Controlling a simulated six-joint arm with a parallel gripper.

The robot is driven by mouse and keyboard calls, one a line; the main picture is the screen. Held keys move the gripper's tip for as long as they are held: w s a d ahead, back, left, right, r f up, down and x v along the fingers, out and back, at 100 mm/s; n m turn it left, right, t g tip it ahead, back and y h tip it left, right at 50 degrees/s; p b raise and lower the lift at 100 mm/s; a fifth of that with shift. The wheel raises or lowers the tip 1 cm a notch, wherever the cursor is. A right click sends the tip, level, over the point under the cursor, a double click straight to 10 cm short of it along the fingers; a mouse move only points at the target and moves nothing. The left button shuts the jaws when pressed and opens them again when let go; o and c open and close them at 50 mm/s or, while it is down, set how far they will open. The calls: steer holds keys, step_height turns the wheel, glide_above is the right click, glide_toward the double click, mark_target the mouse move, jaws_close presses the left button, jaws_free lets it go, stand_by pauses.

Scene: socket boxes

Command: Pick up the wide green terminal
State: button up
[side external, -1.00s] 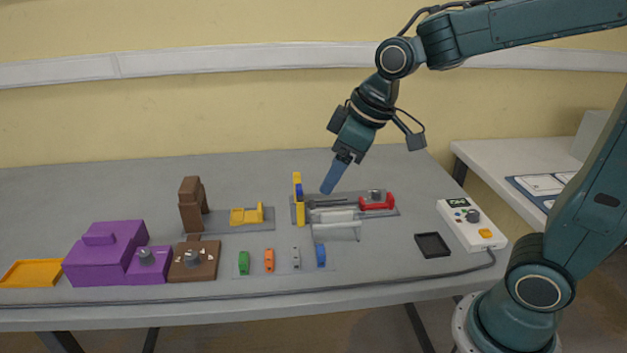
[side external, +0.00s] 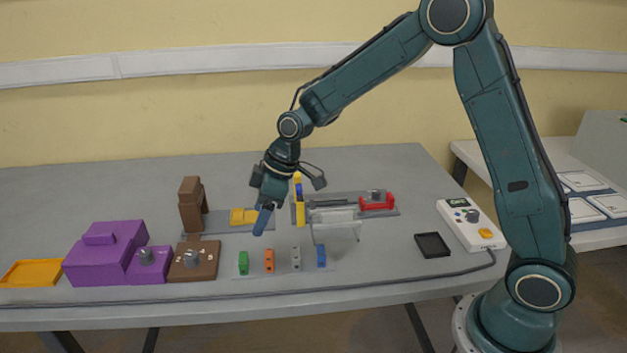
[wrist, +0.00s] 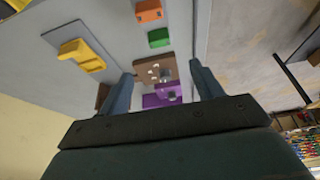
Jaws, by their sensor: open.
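The green terminal (side external: 243,263) stands on the table at the left end of a short row of small coloured terminals. It also shows in the wrist view (wrist: 159,38), near the top centre. My gripper (side external: 263,222) is open and empty, pointing down above and a little right of the green terminal, well clear of it. In the wrist view the two fingers (wrist: 163,80) are spread apart, with the brown block and purple box seen between them.
Orange (side external: 269,260), grey (side external: 296,258) and blue (side external: 321,256) terminals stand right of the green one. A brown block (side external: 205,266) and purple box (side external: 105,258) lie left. A yellow fixture (side external: 243,216) is behind. A black tray (side external: 432,245) and white control box (side external: 470,226) are right.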

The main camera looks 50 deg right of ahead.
steer(key=shift+w+f, duration=0.1)
steer(key=shift+f, duration=0.1)
glide_toward(243, 257)
steer(key=shift+x, duration=2.5)
steer(key=shift+a+f, duration=0.1)
steer(key=shift+f, duration=0.05)
steer(key=shift+x, duration=2.45)
steer(key=c, duration=1.1)
steer(key=shift+o, duration=0.2)
